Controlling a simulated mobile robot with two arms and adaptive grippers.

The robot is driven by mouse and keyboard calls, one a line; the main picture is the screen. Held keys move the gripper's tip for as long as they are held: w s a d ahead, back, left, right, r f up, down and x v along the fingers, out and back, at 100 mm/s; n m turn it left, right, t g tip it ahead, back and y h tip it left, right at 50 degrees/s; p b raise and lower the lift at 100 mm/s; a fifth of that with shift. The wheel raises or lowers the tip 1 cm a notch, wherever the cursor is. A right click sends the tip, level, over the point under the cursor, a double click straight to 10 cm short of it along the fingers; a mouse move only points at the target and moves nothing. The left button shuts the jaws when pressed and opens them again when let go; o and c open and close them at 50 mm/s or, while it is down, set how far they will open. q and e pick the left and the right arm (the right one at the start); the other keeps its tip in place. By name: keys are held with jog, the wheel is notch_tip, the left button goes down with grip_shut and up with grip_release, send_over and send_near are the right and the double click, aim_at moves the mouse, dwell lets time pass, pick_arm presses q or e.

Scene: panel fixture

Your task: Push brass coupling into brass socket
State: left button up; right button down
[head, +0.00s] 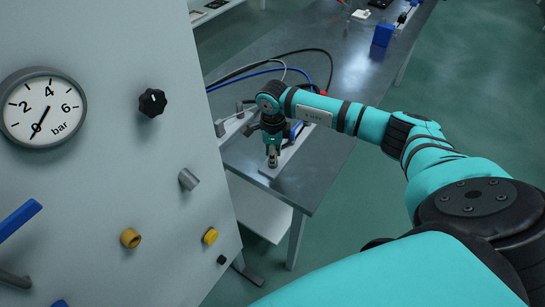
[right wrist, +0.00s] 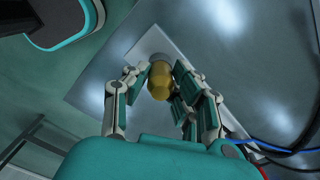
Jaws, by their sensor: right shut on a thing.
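The brass coupling (right wrist: 159,82) is a short yellow-brass cylinder with a grey part at its far end, over a pale plate. My right gripper (right wrist: 160,84) is shut on it, with fingers on both sides. In the head view my right gripper (head: 272,150) points down at the pale plate (head: 285,160) near the bench's front corner; the brass colour of the coupling is hidden there. A brass ring-like socket (head: 130,238) sticks out low on the grey panel, left of my gripper and well apart from it. My left gripper is not in view.
The panel also carries a gauge (head: 43,108), a black knob (head: 152,102), a grey stub (head: 188,179), a yellow knob (head: 210,236) and a blue lever (head: 20,219). Black and blue hoses (head: 250,72) lie on the bench (head: 335,170) behind my gripper.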

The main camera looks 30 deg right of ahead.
jog(key=shift+r, duration=0.45)
jog(key=shift+r+p, duration=1)
jog(key=shift+r, duration=0.3)
dwell(0.6)
jog(key=shift+r+p, duration=1.5)
jog(key=shift+r, duration=1)
jog(key=c, duration=1.7)
grip_release()
jog(key=shift+c, duration=0.2)
grip_shut()
